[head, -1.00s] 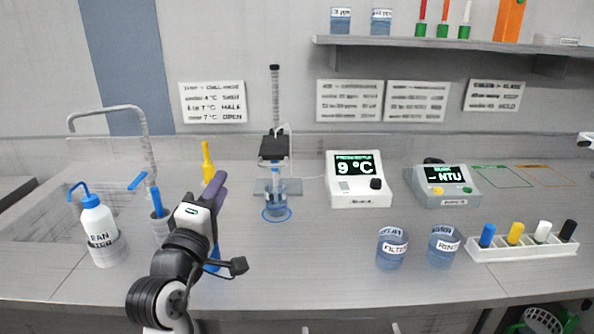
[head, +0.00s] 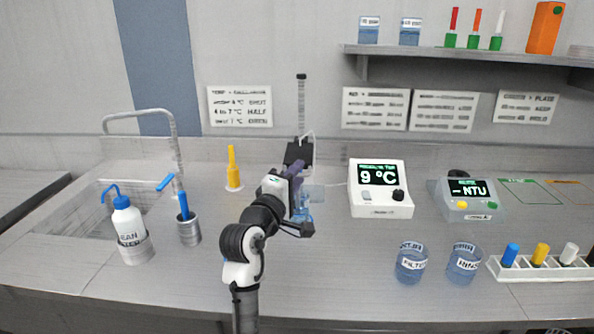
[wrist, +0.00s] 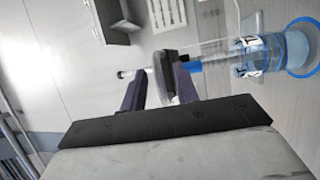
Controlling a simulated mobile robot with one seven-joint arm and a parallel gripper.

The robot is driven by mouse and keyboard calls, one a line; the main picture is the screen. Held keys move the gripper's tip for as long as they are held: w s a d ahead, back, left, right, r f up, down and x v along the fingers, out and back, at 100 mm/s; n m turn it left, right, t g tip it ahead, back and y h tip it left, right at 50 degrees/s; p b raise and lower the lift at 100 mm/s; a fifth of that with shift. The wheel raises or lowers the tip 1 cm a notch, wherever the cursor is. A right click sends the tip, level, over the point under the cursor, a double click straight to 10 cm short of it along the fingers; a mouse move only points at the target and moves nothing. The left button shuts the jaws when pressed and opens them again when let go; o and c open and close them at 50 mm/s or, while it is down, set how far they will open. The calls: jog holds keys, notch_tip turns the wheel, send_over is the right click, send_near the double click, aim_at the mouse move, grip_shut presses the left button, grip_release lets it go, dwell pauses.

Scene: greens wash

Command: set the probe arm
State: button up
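My gripper (head: 295,172) is just in front of the block and hides the lower stand. The beaker (head: 304,212) below it is partly hidden by my arm. In the wrist view my purple fingers (wrist: 156,66) are apart, with a dark piece between or beside them. The slim probe (wrist: 215,61) with a blue collar runs from near the fingertips towards the beaker (wrist: 257,58). I cannot tell whether a finger touches it.
A meter reading 9 °C (head: 381,190) and an NTU meter (head: 468,199) stand to the right. Two labelled beakers (head: 411,264) and a vial rack (head: 545,270) are in front of them. A wash bottle (head: 130,230), sink and tap lie left.

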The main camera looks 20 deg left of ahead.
jog(key=shift+w, duration=0.4)
jog(key=shift+c, duration=0.3)
grip_shut()
notch_tip(320, 180, up, 10)
jog(key=p, duration=0.7)
jog(key=shift+r, duration=0.1)
jog(key=shift+c, duration=0.3)
grip_release()
jog(key=shift+o, duration=0.6)
